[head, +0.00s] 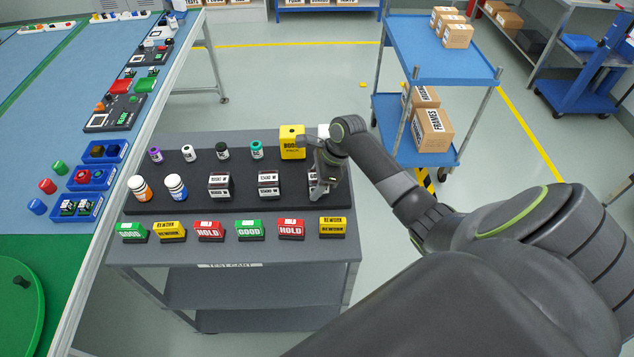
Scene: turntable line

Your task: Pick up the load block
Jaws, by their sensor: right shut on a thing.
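My right gripper (320,187) is at the right end of the dark rack on the grey cart. It is shut on a dark block with a white label (312,177), taken here as the load block. The gripper hides most of this block, and I cannot tell whether it still touches the rack. Two similar dark blocks with white labels stand to its left, one in the middle (268,185) and one further left (219,186). Their print is too small to read surely. My left gripper is not in view.
A yellow block (292,142) and a partly hidden white item (323,131) stand just behind the gripper. Vials and two bottles fill the rack's left. Coloured GOOD, HOLD and yellow signs (250,229) line the cart's front. A blue trolley (440,62) stands behind.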

